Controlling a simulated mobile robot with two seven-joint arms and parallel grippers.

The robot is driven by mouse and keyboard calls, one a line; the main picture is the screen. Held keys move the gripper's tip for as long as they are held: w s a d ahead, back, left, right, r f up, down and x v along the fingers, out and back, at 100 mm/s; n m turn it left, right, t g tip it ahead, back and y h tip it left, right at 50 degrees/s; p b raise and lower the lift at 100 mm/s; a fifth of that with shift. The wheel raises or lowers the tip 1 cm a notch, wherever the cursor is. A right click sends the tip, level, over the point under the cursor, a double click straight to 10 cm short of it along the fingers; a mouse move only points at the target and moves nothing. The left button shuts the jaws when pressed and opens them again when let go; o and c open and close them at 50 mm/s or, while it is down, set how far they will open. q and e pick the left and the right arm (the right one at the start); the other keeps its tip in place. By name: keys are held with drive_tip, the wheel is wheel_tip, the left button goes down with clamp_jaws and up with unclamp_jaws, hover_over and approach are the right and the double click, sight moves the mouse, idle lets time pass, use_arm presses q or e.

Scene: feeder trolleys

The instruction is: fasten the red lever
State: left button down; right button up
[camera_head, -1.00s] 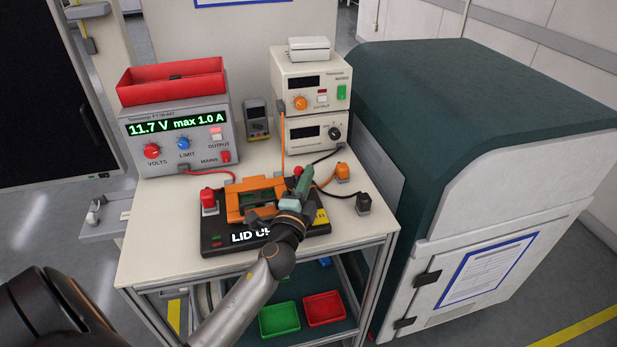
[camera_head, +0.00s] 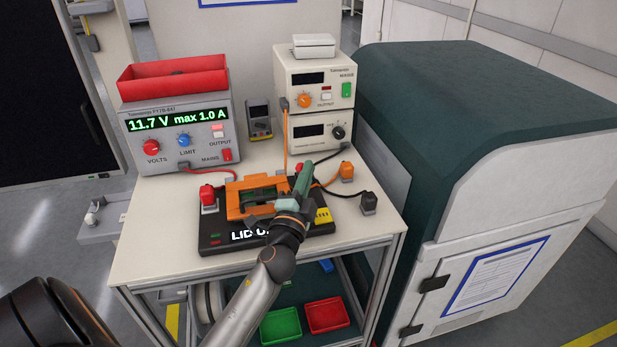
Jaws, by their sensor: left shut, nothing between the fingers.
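The black fixture (camera_head: 212,243) lies on the trolley top, with an orange frame (camera_head: 237,206) on it. Its front label begins "LID U", and my arm hides the end. A small red knob (camera_head: 297,168), which looks like the end of the red lever, shows just behind my left gripper; the rest of the lever is hidden. My left gripper (camera_head: 303,178) is shut and empty, over the right part of the fixture beside the orange frame. Whether it touches the lever, I cannot tell. My right gripper is not in view.
A power supply (camera_head: 178,112) reading 11.7 V stands at the back left, with a red tray (camera_head: 172,80) on top. Stacked instruments (camera_head: 315,78) stand at the back right. Red, orange and black plugs with cables surround the fixture. A large green-and-white cabinet (camera_head: 480,130) blocks the right side.

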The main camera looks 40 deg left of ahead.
use_arm(q)
drive_tip(key=shift+s+a+f+n+y+b, duration=0.2)
drive_tip(key=shift+n+y+b, duration=0.1)
drive_tip(key=shift+n+b, duration=0.25)
drive_tip(key=shift+s+a+r+b, duration=0.1)
drive_tip(key=shift+s+a+b, duration=0.05)
drive_tip(key=shift+b, duration=0.45)
drive_tip(key=shift+s+a, duration=0.4)
drive_tip(key=shift+s, duration=0.05)
drive_tip(key=shift+s+a, duration=0.25)
drive_tip(key=shift+s, duration=0.05)
drive_tip(key=shift+s+a+f+b, duration=0.35)
drive_tip(key=shift+s, duration=0.05)
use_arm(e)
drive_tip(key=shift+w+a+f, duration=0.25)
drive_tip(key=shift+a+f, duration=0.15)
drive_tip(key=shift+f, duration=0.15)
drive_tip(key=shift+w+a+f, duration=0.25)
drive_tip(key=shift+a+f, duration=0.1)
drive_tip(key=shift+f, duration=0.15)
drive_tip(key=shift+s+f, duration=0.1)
